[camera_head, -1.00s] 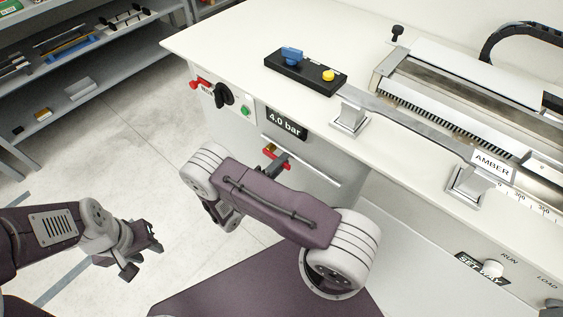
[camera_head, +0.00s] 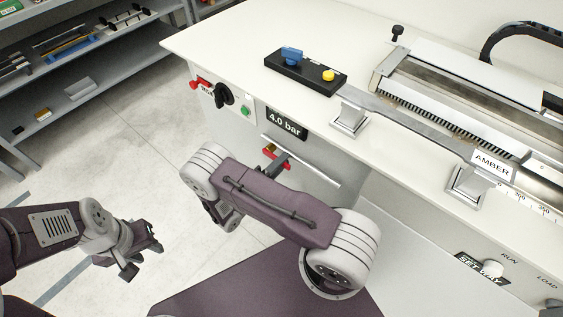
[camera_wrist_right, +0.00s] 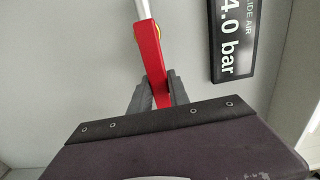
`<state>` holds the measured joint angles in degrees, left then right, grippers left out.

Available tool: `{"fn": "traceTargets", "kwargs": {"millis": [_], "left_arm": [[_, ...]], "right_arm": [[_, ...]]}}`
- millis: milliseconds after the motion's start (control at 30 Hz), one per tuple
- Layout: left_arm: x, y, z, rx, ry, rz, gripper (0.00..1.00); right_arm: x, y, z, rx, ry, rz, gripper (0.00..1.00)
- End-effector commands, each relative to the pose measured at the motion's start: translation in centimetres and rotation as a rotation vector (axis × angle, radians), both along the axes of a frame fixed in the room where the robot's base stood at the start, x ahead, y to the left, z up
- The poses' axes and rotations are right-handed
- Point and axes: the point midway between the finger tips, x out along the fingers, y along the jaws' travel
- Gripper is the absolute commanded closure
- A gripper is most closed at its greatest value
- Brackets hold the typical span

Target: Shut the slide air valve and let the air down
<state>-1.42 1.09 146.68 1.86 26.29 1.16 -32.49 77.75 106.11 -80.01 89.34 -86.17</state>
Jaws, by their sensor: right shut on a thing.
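The slide air valve's red lever (camera_wrist_right: 150,50) runs down between the fingers of my right gripper (camera_wrist_right: 157,90) in the right wrist view. The fingers are shut on it from both sides. A metal pipe (camera_wrist_right: 141,8) shows at its top end. In the head view the red and brass valve (camera_head: 270,151) is on the bench's front, partly hidden, below the pressure display (camera_head: 286,123), which reads 4.0 bar. The display also shows in the right wrist view (camera_wrist_right: 232,40). My left gripper (camera_head: 143,258) is open and empty over the floor.
The white bench (camera_head: 230,50) carries a black block (camera_head: 300,76) with a blue and a yellow knob. A black rotary knob (camera_head: 223,95) and green button (camera_head: 245,111) sit on its front. A grey shelf (camera_head: 75,90) stands at the left. Floor between them is clear.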

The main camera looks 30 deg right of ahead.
Motion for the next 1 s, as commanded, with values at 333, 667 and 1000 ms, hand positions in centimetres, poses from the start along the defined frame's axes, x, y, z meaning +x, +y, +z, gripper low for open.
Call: {"fn": "traceTargets", "kwargs": {"millis": [333,667,1000], "left_arm": [[0.0,0.0,0.0,0.000,0.000,0.000,0.64],[0.0,0.0,-0.7,0.000,0.000,0.000,0.64],[0.0,0.0,-2.1,0.000,0.000,0.000,0.64]], "right_arm": [[0.0,0.0,-0.1,0.002,-0.001,0.000,1.00],[0.0,0.0,-1.0,0.048,-0.112,0.000,1.00],[0.5,0.2,-3.1,0.164,-0.393,0.000,1.00]]}}
